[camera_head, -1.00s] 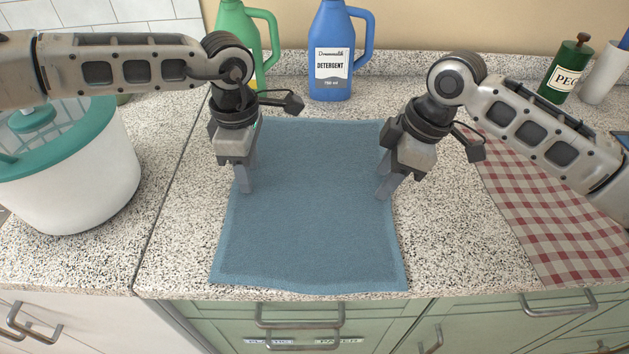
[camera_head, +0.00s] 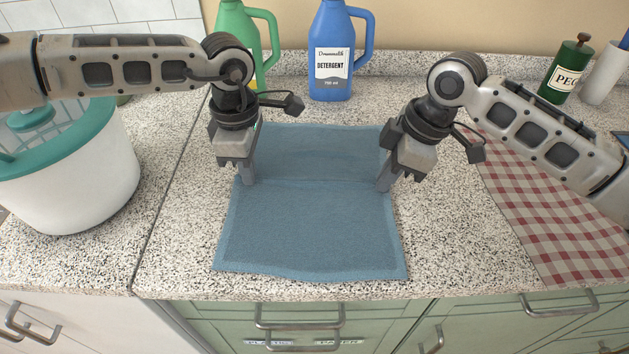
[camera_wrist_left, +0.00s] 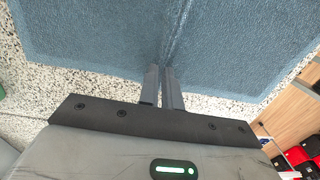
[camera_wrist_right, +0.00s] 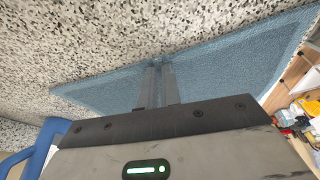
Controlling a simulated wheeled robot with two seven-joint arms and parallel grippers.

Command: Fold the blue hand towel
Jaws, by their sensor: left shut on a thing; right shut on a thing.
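The blue hand towel (camera_head: 310,230) lies on the speckled counter, with a raised crease running across it between my two grippers. My left gripper (camera_head: 248,183) is shut on the towel's left edge at the crease. In the left wrist view the towel (camera_wrist_left: 100,40) spreads on both sides of the left fingers (camera_wrist_left: 163,72). My right gripper (camera_head: 383,188) is shut on the towel's right edge at the other end of the crease. In the right wrist view the right fingers (camera_wrist_right: 158,70) meet the towel (camera_wrist_right: 225,65) at its edge. The pinched cloth is partly hidden by the fingers.
A white pot with a teal lid (camera_head: 70,175) stands at the left. A green bottle (camera_head: 236,25) and a blue detergent bottle (camera_head: 331,50) stand behind the towel. A red checked cloth (camera_head: 550,205) lies at the right. The counter's front edge is just before the towel.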

